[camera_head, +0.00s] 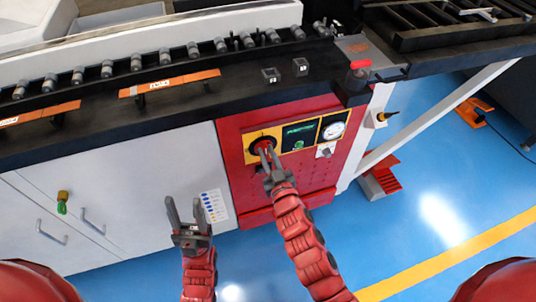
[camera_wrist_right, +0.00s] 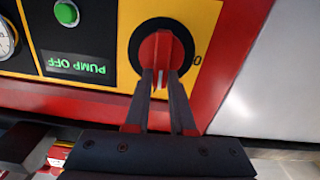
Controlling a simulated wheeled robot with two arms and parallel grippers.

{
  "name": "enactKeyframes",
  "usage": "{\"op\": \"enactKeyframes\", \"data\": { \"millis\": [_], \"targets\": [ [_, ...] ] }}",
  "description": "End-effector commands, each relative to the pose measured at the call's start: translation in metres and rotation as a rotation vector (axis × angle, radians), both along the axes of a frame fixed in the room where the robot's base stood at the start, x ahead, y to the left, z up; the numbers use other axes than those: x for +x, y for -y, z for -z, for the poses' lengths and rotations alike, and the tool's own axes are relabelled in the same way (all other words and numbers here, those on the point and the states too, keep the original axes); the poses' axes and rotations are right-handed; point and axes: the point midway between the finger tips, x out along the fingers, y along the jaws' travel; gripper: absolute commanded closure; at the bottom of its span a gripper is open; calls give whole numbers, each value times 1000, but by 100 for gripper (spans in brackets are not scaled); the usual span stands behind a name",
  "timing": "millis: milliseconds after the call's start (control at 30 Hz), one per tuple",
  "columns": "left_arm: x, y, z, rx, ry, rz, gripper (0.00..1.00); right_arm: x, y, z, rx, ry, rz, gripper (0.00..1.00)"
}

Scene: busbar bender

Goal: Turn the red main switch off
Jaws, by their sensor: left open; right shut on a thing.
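The red main switch (camera_wrist_right: 148,60) is a red handle on a round black disc, set in a yellow plate (camera_wrist_right: 201,20). In the head view the switch (camera_head: 263,143) sits at the left end of the control strip on the red panel. My right gripper (camera_wrist_right: 162,75) is shut on the switch handle, one finger on each side. It also shows in the head view (camera_head: 266,156), covering part of the switch. A "0" mark is visible beside the disc in the wrist view. My left gripper (camera_head: 187,213) is open and empty in front of the white cabinet.
A green button (camera_wrist_right: 66,13) above a "PUMP OFF" label and a round gauge (camera_head: 333,130) are beside the switch. The black machine bed (camera_head: 200,107) juts out above the panel. A white diagonal brace (camera_head: 440,125) stands to the right. Blue floor lies below.

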Motion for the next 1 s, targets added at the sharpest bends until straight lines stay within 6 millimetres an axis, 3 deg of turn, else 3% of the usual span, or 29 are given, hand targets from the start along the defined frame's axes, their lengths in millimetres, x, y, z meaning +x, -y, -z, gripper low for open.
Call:
{"op": "enactKeyframes", "data": {
  "millis": [1000],
  "targets": [
    [0, 0, 60, 0, 0, 0, 50, -5, -16, 12, -874, 287, -3, 100]
  ]
}}
